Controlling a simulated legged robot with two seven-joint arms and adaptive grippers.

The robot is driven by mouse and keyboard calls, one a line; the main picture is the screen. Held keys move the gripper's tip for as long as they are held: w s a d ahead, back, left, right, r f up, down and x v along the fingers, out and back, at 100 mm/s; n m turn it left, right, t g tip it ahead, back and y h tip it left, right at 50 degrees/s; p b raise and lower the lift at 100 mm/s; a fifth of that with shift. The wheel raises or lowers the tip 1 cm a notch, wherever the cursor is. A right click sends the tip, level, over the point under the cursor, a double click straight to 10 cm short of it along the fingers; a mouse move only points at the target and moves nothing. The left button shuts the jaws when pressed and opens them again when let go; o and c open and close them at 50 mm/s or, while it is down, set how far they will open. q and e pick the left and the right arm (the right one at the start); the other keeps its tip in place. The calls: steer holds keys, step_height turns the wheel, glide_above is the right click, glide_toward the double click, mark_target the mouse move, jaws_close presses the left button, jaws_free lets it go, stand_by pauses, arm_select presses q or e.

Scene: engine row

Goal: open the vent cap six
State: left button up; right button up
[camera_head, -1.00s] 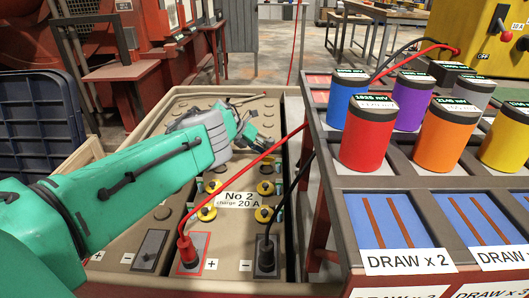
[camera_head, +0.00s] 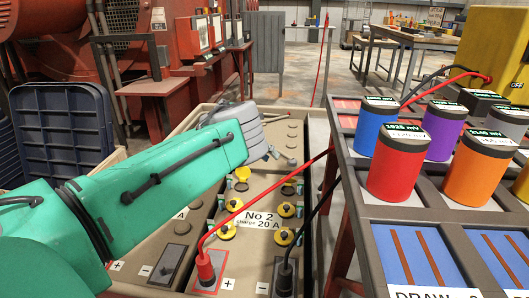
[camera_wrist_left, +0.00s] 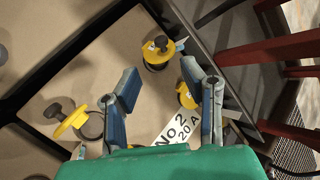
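Yellow vent caps with dark knobs sit in two rows on the No 2 battery (camera_head: 300,128), around its label (camera_head: 262,219). They include a far right cap (camera_head: 288,190) and a near right cap (camera_head: 285,237). I cannot tell which is six. My left gripper (camera_wrist_left: 160,76) is open and empty above the battery; in the head view its fingers are mostly hidden. In the left wrist view one cap (camera_wrist_left: 157,54) lies between and beyond the fingertips, another (camera_wrist_left: 187,97) by the right finger. A tilted cap (camera_wrist_left: 68,121) stands beside a ring-shaped opening (camera_wrist_left: 90,125). My right gripper is not in view.
A red clamp (camera_head: 205,268) and black clamp (camera_head: 284,275) with cables stand at the battery's near end. A rack with coloured cylinders, including a red one (camera_head: 397,168), stands on the right. Dark blue panels (camera_head: 62,130) stand left.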

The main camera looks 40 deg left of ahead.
arm_select(q)
steer(key=v, duration=0.2)
steer(key=shift+s+a+r, duration=0.15)
steer(key=shift+a+r, duration=0.05)
steer(key=shift+r, duration=0.05)
stand_by(0.4)
